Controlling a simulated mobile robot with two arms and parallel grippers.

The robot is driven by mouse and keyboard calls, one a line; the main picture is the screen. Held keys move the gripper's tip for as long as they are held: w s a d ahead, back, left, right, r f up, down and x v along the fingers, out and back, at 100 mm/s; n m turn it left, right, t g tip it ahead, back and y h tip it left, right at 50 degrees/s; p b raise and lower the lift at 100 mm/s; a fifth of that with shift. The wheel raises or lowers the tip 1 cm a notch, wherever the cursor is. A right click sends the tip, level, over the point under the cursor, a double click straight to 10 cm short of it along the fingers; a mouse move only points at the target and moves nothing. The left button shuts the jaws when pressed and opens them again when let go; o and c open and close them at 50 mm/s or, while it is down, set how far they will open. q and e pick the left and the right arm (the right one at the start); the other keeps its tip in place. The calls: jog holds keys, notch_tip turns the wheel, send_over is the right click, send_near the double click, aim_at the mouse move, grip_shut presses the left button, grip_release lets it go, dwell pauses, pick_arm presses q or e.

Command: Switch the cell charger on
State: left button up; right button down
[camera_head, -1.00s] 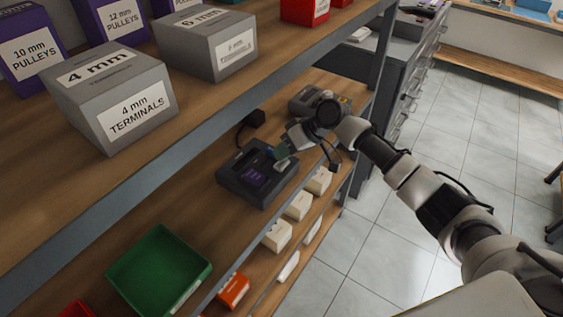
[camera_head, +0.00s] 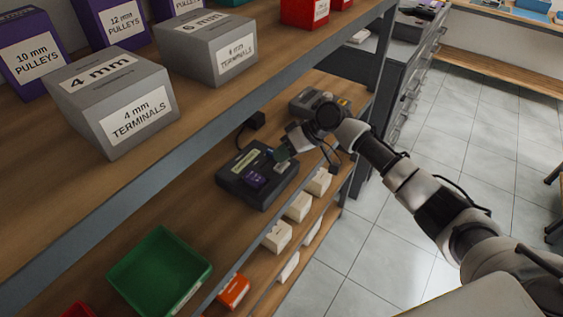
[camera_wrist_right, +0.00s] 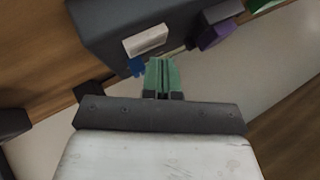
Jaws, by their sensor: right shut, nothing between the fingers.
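The cell charger (camera_head: 257,192) is a dark grey box on the lower shelf, with a pale strip (camera_head: 243,162) and a purple block (camera_head: 255,181) on top. My right gripper (camera_head: 281,153) is at its far right edge. The right wrist view shows the green fingers (camera_wrist_right: 161,72) shut and empty. They point at the dark charger body (camera_wrist_right: 105,28), close to a small blue part (camera_wrist_right: 136,66) below a white label (camera_wrist_right: 145,40). I cannot tell whether the fingers touch it. My left gripper is out of view.
The upper shelf with grey terminal boxes (camera_head: 112,105) overhangs the lower one. A black adapter (camera_head: 256,121) and another grey device (camera_head: 318,103) are behind the charger. Tiled floor (camera_head: 480,150) is open at right.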

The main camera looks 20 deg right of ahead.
notch_tip(320, 180, up, 6)
jog(key=p, duration=0.5)
dwell(0.7)
